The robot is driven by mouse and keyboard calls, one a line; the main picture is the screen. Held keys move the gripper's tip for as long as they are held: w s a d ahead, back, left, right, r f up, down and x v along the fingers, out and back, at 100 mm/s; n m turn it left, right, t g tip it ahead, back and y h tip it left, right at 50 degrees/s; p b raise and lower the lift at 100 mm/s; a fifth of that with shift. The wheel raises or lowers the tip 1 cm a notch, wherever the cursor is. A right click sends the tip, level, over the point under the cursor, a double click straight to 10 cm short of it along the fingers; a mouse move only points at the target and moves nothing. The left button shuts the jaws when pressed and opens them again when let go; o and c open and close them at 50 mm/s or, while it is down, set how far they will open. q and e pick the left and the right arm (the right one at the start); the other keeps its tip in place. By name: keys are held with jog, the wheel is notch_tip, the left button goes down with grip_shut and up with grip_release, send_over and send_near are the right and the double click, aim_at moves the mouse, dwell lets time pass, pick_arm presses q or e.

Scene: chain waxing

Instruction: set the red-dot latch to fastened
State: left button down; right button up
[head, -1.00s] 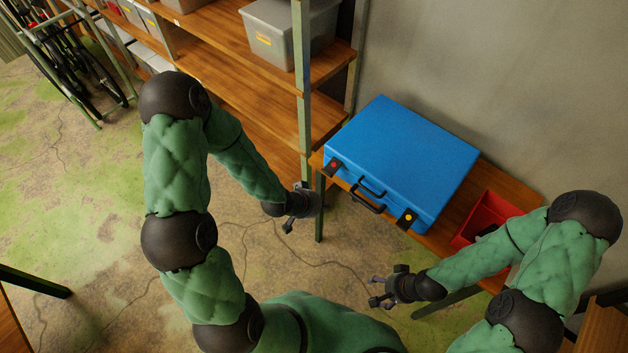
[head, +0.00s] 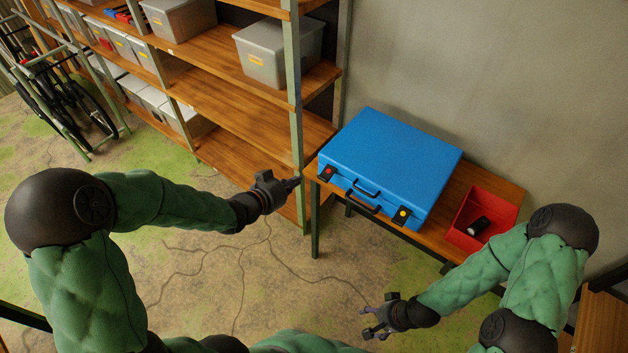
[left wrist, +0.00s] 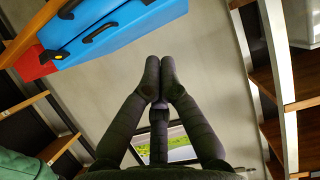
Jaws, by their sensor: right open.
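The blue case (head: 390,160) lies closed on a wooden bench. The red-dot latch (head: 327,174) is on its front, at the left end; I cannot tell whether it is fastened. The yellow-dot latch (head: 402,215) is at the right end, with the handle (head: 362,196) between. My left gripper (head: 296,183) is left of the red-dot latch, a short way off and apart from it. Its fingertips (left wrist: 160,66) meet with nothing between them. The case also shows at upper left in the left wrist view (left wrist: 130,30). My right gripper (head: 368,322) is open and empty, below the bench front.
A red bin (head: 463,236) with a black cylinder (head: 479,226) stands right of the case. A shelf post (head: 294,110) rises close to my left gripper. Shelves with grey boxes (head: 277,52) fill the back left.

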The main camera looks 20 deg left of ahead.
pick_arm(q)
jog(key=shift+w, duration=0.1)
jog(key=b, duration=0.3)
send_over(321, 179)
jog(key=s+a, duration=0.1)
jog(key=s, duration=0.2)
notch_tip(321, 179, down, 5)
jog(key=shift+w+f+b, duration=0.25)
jog(key=shift+w+f, duration=0.1)
jog(key=shift+f, duration=0.4)
jog(key=shift+w+f+b, duration=0.2)
jog(key=shift+w+f, duration=0.1)
jog(key=shift+f, duration=0.45)
jog(key=shift+s+a+f+b, duration=0.1)
jog(key=shift+s+f+b, duration=0.05)
jog(key=shift+f+b, duration=0.5)
jog(key=shift+s+a+f+b, duration=0.1)
jog(key=shift+s+f+b, duration=0.05)
jog(key=shift+f+b, duration=0.5)
jog(key=shift+w+d+f+b, duration=0.1)
jog(key=shift+f+b, duration=0.95)
jog(key=shift+f, duration=0.05)
jog(key=f+b, duration=0.1)
jog(key=w+f+b, duration=0.2)
jog(key=shift+d+f, duration=0.3)
jog(key=shift+d, duration=0.05)
